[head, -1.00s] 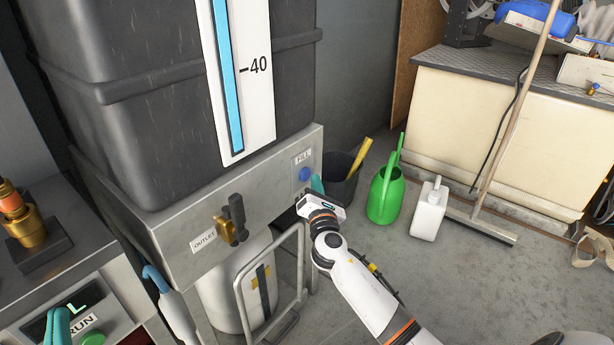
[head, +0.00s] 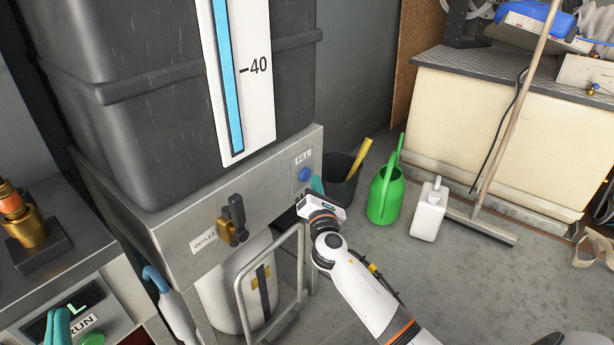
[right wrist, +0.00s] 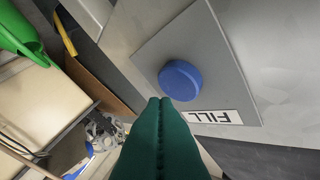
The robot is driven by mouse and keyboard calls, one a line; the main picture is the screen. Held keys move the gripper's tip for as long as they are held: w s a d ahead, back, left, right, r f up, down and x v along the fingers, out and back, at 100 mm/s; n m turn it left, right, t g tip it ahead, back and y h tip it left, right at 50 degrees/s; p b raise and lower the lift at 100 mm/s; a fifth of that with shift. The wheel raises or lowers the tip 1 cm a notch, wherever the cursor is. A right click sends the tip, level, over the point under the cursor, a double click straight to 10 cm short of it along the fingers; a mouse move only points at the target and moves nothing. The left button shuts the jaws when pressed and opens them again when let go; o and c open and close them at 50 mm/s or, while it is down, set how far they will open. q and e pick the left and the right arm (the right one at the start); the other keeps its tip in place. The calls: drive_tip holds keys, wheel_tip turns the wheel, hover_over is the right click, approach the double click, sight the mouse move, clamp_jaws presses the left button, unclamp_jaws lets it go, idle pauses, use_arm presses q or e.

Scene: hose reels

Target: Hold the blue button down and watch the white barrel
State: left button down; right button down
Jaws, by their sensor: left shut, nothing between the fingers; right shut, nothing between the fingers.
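The blue button (head: 305,174) sits under the FILL label on the metal panel below the dark tank. It also shows in the right wrist view (right wrist: 181,80), on a grey plate. My right gripper (head: 317,184) is shut and empty, just to the right of the button. Its green fingertips (right wrist: 160,102) are close to the button's edge; I cannot tell whether they touch. The white barrel (head: 222,295) stands under the panel, partly hidden by a metal frame, with a dark strip and yellow mark on its side. My left gripper (head: 57,325) is shut beside the RUN sign.
A gauge (head: 246,110) with a blue column and a 40 mark runs up the dark tank (head: 120,120). A brass outlet valve (head: 232,222) juts from the panel. A green watering can (head: 384,195), a white bottle (head: 429,212) and a broom (head: 482,225) stand to the right.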

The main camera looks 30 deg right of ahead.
drive_tip(key=shift+w, duration=0.15)
idle(0.7)
use_arm(q)
drive_tip(key=shift+s+r, duration=0.15)
drive_tip(key=shift+r, duration=0.05)
use_arm(e)
drive_tip(key=shift+w+a, duration=0.2)
drive_tip(key=shift+w, duration=0.05)
drive_tip(key=shift+w, duration=0.1)
